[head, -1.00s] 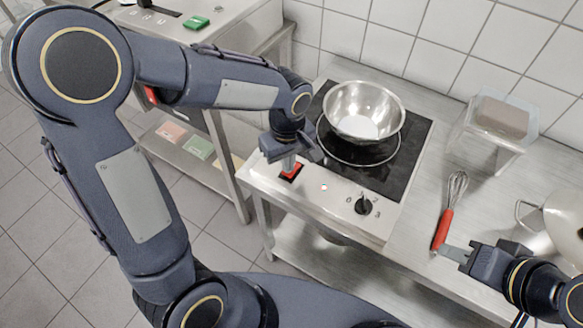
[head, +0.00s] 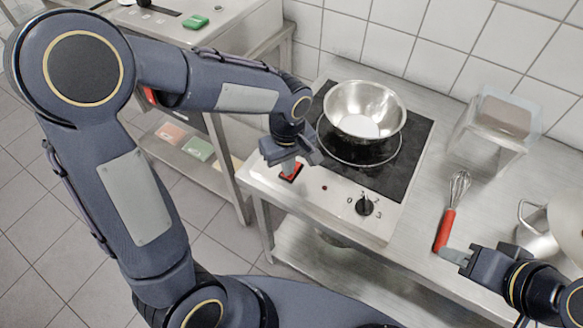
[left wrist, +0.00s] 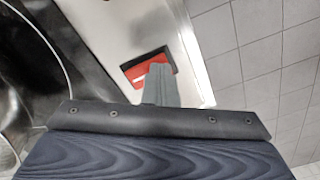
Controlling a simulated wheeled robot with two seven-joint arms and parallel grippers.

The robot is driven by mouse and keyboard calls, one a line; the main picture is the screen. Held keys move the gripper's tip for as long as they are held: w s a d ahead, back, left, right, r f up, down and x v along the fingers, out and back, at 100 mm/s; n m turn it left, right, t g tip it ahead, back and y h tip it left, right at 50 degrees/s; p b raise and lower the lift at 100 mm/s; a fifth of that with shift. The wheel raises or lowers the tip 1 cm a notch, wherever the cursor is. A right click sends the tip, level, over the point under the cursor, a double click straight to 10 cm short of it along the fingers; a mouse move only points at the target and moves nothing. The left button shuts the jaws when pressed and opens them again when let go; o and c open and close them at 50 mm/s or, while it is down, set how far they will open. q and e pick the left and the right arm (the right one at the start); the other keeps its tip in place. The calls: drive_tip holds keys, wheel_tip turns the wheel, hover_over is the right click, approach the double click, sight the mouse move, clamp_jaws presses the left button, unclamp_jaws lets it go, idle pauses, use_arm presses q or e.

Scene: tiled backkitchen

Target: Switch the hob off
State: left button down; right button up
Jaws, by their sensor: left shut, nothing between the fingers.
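The hob (head: 375,160) has a black glass top and a steel front panel. On the panel are a red rocker switch (head: 291,172), a small dark red indicator lamp (head: 323,188) and a black knob (head: 364,206) with numbers around it. My left gripper (head: 288,164) is shut and empty, its fingertips at the red switch and partly covering it. In the left wrist view the fingers (left wrist: 160,85) overlap the red switch (left wrist: 138,70) in its dark frame; whether they touch is unclear. My right gripper (head: 452,255) is by the whisk's handle end, its jaw opening unclear.
A steel bowl (head: 364,110) stands on the hob. A whisk (head: 448,222) with a red handle lies on the steel counter to the right. A clear box (head: 495,125) and a steel pot (head: 537,232) stand further right. A green item (head: 195,22) is on the left counter.

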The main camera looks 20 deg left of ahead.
use_arm(q)
wheel_tip(320, 180, up, 7)
drive_tip(key=p, duration=0.5)
idle(0.7)
drive_tip(key=s+a+r+m+t+h, duration=0.2)
drive_tip(key=s+a+r+m, duration=0.1)
drive_tip(key=s, duration=0.5)
drive_tip(key=s+a+r+m+t+h, duration=0.1)
drive_tip(key=s+a+r+m+t, duration=0.2)
drive_tip(key=s, duration=0.4)
drive_tip(key=shift+s+a+r+m+t+h, duration=0.3)
drive_tip(key=shift+s+a+r+m+h, duration=0.15)
drive_tip(key=shift+r+m, duration=0.3)
drive_tip(key=shift+w, duration=0.1)
